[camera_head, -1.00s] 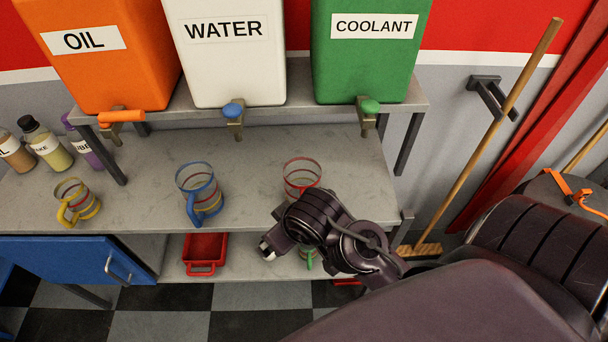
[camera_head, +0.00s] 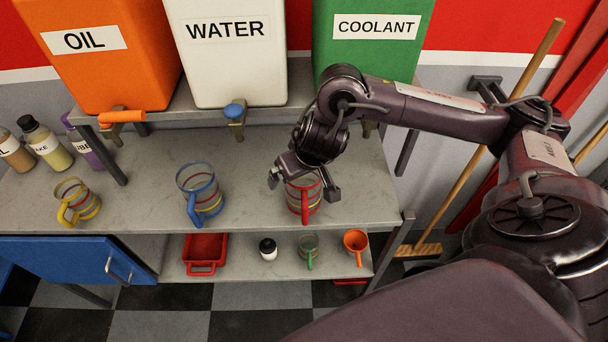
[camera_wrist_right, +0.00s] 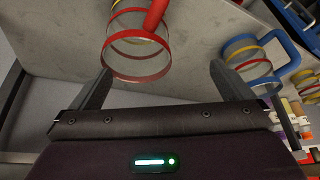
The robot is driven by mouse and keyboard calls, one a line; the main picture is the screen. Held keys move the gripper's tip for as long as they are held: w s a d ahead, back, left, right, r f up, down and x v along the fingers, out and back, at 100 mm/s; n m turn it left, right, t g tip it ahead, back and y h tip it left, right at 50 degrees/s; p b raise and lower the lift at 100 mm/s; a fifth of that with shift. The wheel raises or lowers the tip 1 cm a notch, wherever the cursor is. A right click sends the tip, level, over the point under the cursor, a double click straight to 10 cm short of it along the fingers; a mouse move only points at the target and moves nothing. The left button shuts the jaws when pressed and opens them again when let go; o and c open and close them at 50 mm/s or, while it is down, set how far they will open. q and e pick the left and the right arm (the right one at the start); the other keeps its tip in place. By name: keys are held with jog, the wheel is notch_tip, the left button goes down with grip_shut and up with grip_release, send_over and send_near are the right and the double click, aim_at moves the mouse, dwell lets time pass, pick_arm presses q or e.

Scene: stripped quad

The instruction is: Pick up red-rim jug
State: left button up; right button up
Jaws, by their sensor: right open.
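The red-rim jug (camera_head: 304,196) is a clear jug with coloured bands and a red handle facing the front. It stands on the upper shelf below the coolant tank. My right gripper (camera_head: 305,193) is open, with its fingers at either side of the jug in the head view. In the right wrist view the jug (camera_wrist_right: 140,52) shows ahead of and between the open fingers (camera_wrist_right: 160,85), its red rim toward the camera. I cannot tell whether either finger touches it. My left gripper is not in view.
A blue-rim jug (camera_head: 200,193) and a yellow-rim jug (camera_head: 78,201) stand to the left on the same shelf (camera_head: 140,205). The coolant tank (camera_head: 368,45) is behind my right arm.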

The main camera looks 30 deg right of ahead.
jog(key=d, duration=0.2)
jog(key=m, duration=0.1)
send_near(305, 179)
notch_tip(305, 179, down, 2)
jog(key=a, duration=0.3)
jog(key=shift+w+d+f+h, duration=0.1)
jog(key=shift+d+f+h, duration=0.05)
jog(key=shift+f+h, duration=0.3)
jog(key=c, duration=1.6)
